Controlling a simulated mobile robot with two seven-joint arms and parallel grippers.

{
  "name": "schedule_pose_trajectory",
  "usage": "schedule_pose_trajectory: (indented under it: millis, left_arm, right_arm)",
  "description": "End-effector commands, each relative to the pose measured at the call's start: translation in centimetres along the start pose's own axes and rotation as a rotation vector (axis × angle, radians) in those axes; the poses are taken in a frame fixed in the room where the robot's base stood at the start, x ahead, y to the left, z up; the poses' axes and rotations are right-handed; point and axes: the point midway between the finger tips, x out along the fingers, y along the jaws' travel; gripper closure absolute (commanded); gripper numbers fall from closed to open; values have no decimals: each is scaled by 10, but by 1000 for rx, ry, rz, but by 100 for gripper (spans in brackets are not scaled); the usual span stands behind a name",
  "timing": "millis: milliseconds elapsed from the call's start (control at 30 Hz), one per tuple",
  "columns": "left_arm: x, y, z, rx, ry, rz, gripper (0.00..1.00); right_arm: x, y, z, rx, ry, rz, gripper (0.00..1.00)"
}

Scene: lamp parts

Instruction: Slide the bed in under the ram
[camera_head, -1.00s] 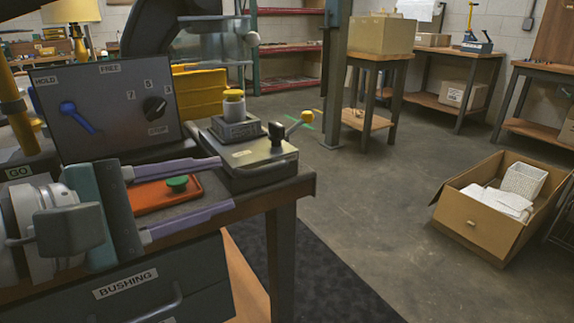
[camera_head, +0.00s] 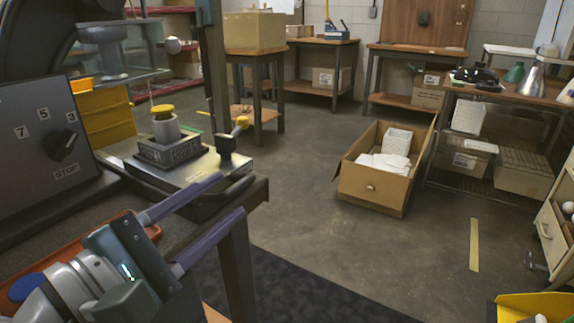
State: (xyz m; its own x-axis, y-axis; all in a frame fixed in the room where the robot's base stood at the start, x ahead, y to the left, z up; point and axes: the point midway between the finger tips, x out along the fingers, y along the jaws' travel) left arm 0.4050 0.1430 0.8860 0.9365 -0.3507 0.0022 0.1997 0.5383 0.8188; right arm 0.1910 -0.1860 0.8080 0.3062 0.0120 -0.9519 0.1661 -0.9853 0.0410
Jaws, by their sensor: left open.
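The bed is a flat metal plate (camera_head: 208,172) on a dark base at the bench's right corner. A dark nest (camera_head: 170,150) on it holds an upright grey part with a yellow top (camera_head: 163,117). A lever with a yellow knob (camera_head: 241,122) and a black knob stand at its right side. What looks like the ram, a grey cylinder (camera_head: 103,50), hangs at upper left behind a clear guard; the bed sits out to its right. My left gripper (camera_head: 232,193) is open, its purple fingers apart and empty, slanting toward the bed's front edge. My right gripper is not in view.
A dial panel (camera_head: 45,135) stands left of the bed. An orange tray (camera_head: 70,245) is partly hidden behind my left gripper. A post (camera_head: 215,75) rises behind the bed. A cardboard box (camera_head: 375,188) lies on the open floor to the right.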

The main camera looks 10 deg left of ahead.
Motion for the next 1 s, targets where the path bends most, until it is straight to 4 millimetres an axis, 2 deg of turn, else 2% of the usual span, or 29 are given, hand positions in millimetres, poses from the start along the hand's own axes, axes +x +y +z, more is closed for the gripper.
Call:
schedule_pose_trajectory:
  millis: [100, 267, 633, 1000]
  left_arm:
    - [22, 0, 0, 0, -2, 2, 54]
    - [40, 0, -1, 0, 0, 0, 54]
    - [45, 0, 0, 0, 1, -2, 55]
    - [45, 0, 0, 1, 1, -2, 97]
  right_arm:
    - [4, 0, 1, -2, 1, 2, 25]
    - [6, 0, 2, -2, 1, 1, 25]
    - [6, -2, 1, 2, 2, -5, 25]
    - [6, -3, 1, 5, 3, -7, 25]
